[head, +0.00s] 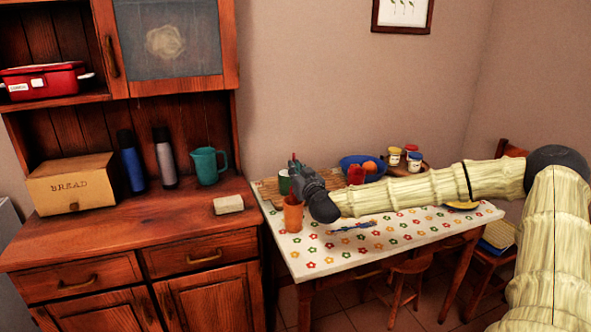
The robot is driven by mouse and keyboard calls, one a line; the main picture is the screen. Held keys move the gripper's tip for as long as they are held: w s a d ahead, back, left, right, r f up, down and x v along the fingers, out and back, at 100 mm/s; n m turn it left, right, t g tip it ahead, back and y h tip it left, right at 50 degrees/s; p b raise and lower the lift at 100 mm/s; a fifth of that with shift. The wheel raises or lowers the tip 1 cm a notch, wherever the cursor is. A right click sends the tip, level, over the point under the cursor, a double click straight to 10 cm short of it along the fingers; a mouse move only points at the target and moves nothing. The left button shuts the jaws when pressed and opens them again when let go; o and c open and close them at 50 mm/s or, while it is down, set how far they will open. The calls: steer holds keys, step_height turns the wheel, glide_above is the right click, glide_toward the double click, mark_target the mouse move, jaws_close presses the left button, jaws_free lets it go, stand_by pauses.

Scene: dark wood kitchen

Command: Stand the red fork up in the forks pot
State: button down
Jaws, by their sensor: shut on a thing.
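My gripper (297,168) is at the far left part of the flowered table, at the end of my arm reaching in from the right. It is shut on the red fork (293,157), of which only a small red bit shows at the fingertips. An orange pot (293,214) stands upright on the table just below my gripper in the picture. A green pot (284,183) stands behind it, partly hidden by my gripper. I cannot read any label, so I cannot tell which one is the forks pot.
Blue cutlery (354,226) lies on the flowered tablecloth (330,256). A blue bowl (350,162), a red item (356,175) and several jars stand behind my arm. The wooden sideboard (130,235) is to the left. The table's front left is clear.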

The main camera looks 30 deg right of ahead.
steer(key=shift+f+b, duration=1.45)
steer(key=shift+f, duration=1.3)
steer(key=c, duration=1.5)
jaws_free()
steer(key=shift+v, duration=6)
